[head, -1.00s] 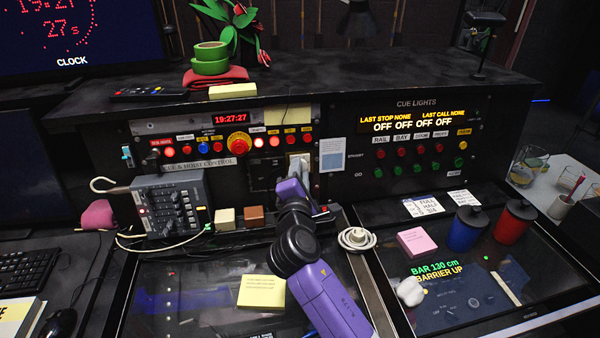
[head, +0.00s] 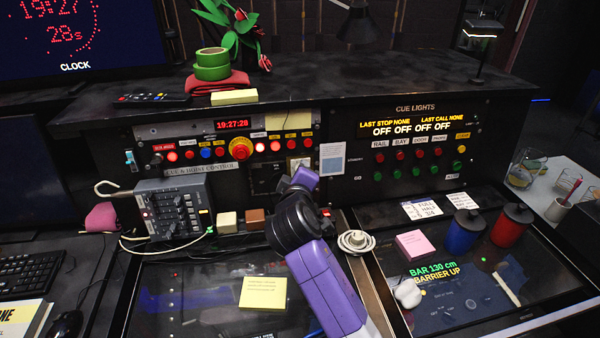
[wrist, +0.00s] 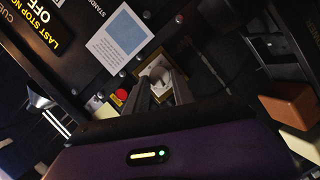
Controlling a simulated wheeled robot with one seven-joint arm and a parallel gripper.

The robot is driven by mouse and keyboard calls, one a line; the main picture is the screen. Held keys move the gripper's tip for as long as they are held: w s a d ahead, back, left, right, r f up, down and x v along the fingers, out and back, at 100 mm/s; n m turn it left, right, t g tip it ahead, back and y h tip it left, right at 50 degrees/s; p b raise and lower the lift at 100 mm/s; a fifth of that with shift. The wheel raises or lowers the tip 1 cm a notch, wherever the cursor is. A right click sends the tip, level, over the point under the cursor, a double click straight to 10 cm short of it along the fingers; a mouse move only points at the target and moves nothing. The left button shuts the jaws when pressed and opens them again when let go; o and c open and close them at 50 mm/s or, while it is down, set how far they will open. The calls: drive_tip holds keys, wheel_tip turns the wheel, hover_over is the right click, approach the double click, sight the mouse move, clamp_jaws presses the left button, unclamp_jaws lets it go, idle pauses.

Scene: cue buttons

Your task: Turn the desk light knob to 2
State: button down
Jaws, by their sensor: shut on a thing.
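A pale dial in a brass-coloured frame is set in the black panel; its plate (head: 299,164) shows just above my gripper in the head view. In the wrist view the round dial face (wrist: 156,72) lies at the tips of my fingers. My gripper (wrist: 161,84) reaches to the dial's middle and is shut on the knob there. The fingers cover most of the knob, and I cannot read its marks or its setting. In the head view my purple gripper body (head: 304,179) hides the fingertips.
A blue-and-white card (head: 332,157) is on the panel right of the dial. A brown block (head: 255,216) and a cream block (head: 227,219) stand to the left below. A red mushroom button (head: 240,147) is nearby.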

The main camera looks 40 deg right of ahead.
drive_tip(key=m+y, duration=0.1)
drive_tip(key=m, duration=0.2)
drive_tip(key=m+y+p, duration=0.1)
drive_tip(key=m, duration=0.3)
drive_tip(key=shift+s+d+r+y, duration=0.1)
drive_tip(key=shift+s+d+y, duration=0.1)
drive_tip(key=shift+y, duration=0.2)
drive_tip(key=shift+m+t, duration=0.3)
drive_tip(key=c, duration=1.1)
unclamp_jaws()
drive_tip(key=shift+r, duration=0.1)
drive_tip(key=b+v, duration=0.1)
drive_tip(key=v, duration=0.6)
drive_tip(key=shift+s+a+r, duration=0.1)
drive_tip(key=shift+s+a, duration=0.1)
